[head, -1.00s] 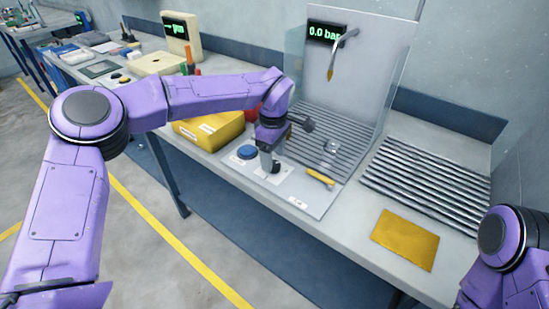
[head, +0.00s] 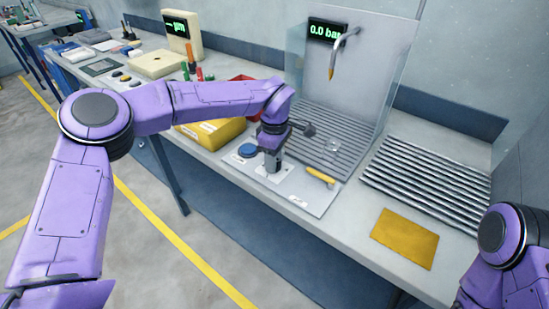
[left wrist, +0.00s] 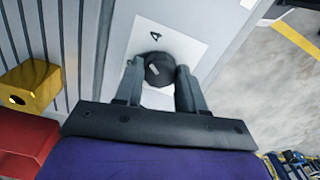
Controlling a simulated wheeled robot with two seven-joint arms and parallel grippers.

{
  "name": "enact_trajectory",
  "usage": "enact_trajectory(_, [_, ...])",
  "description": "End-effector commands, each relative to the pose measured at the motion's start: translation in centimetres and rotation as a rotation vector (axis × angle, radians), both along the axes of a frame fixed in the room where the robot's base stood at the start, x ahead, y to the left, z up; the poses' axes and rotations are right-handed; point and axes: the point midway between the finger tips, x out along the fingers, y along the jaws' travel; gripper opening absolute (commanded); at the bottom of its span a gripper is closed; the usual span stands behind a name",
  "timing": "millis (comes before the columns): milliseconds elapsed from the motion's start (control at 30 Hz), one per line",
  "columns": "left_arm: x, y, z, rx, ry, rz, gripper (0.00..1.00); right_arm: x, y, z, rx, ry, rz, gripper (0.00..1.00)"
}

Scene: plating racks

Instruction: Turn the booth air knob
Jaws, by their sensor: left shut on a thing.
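The booth air knob (left wrist: 158,69) is a round black knob with a light pointer mark on a white label plate (left wrist: 185,47) on the booth's front panel. My left gripper (left wrist: 158,80) has its two fingers on either side of the knob and is shut on it. In the head view, my left gripper (head: 271,165) points down at the panel and hides the knob.
A blue round button (head: 247,150) sits left of the gripper, and a yellow-handled lever (head: 320,175) sits right of it. A yellow box (head: 213,132) and a red bin (head: 240,84) stand close behind the arm. A yellow mat (head: 405,238) lies at right.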

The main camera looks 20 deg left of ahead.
Motion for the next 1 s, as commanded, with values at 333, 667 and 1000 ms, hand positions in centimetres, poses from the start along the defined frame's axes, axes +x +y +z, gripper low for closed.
enact_trajectory(333, [0.05, 0.01, 0.16, 0.0, -0.002, 0.245, 0.09, 0.0, -0.01, 0.67, 0.0, 0.0, 0.0, 0.43])
enact_trajectory(667, [0.1, 0.03, 0.13, 0.0, -0.004, 0.56, 0.09, 0.0, -0.01, 0.76, 0.0, 0.0, 0.0, 0.43])
enact_trajectory(1000, [0.12, 0.01, 0.1, -0.003, -0.003, 0.884, 0.09, -0.01, 0.0, 0.27, 0.0, 0.0, 0.0, 0.43])
